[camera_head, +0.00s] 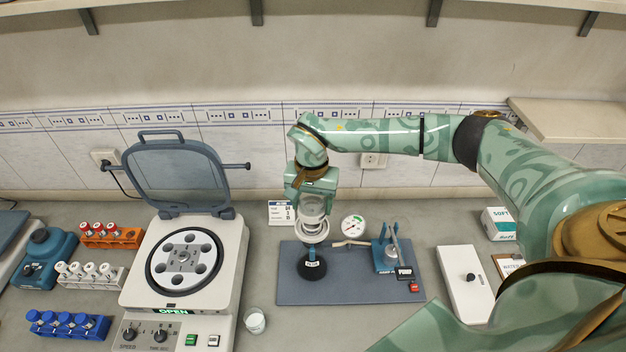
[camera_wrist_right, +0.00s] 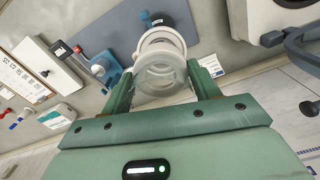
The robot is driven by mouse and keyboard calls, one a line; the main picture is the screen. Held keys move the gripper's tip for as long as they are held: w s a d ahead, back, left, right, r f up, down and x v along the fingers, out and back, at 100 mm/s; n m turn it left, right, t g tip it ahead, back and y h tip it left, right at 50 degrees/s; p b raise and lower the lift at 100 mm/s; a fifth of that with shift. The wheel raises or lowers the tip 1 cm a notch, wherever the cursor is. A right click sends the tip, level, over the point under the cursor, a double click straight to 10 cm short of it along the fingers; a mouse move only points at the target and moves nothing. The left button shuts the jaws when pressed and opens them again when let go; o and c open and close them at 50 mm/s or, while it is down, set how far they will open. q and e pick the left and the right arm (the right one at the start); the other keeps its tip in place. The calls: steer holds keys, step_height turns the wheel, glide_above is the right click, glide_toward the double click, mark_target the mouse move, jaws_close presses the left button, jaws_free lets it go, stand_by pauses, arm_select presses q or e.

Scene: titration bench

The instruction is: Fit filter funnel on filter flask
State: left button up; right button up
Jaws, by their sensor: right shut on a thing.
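The filter funnel (camera_head: 312,226) is a pale, partly see-through cup with a white rim. My right gripper (camera_head: 312,201) is shut on it from above. In the right wrist view the funnel (camera_wrist_right: 160,66) sits between the two green fingers of the gripper (camera_wrist_right: 163,84). The filter flask (camera_head: 312,267) is dark and wide-based with a white label, and stands upright on the blue-grey mat (camera_head: 350,290). The funnel is directly above the flask in the head view. Whether its stem is inside the neck or only over it, I cannot tell. My left gripper is not in view.
On the mat's right stands a blue pump (camera_head: 386,256), with a round gauge (camera_head: 353,226) behind. An open-lidded centrifuge (camera_head: 232,262) stands left, with a small white cup (camera_head: 255,321) in front. A white box-shaped device (camera_head: 466,284) lies right. The mat's front is clear.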

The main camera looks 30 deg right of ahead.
steer(key=shift+w+d+f, duration=0.15)
steer(key=shift+w+f, duration=0.05)
step_height(320, 180, down, 4)
steer(key=b, duration=0.3)
steer(key=shift+r+m+b, duration=0.2)
steer(key=shift+m+b, duration=0.1)
steer(key=shift+b, duration=0.1)
steer(key=shift+f, duration=0.35)
steer(key=shift+r, duration=0.1)
steer(key=shift+f, duration=0.7)
steer(key=o, duration=1.1)
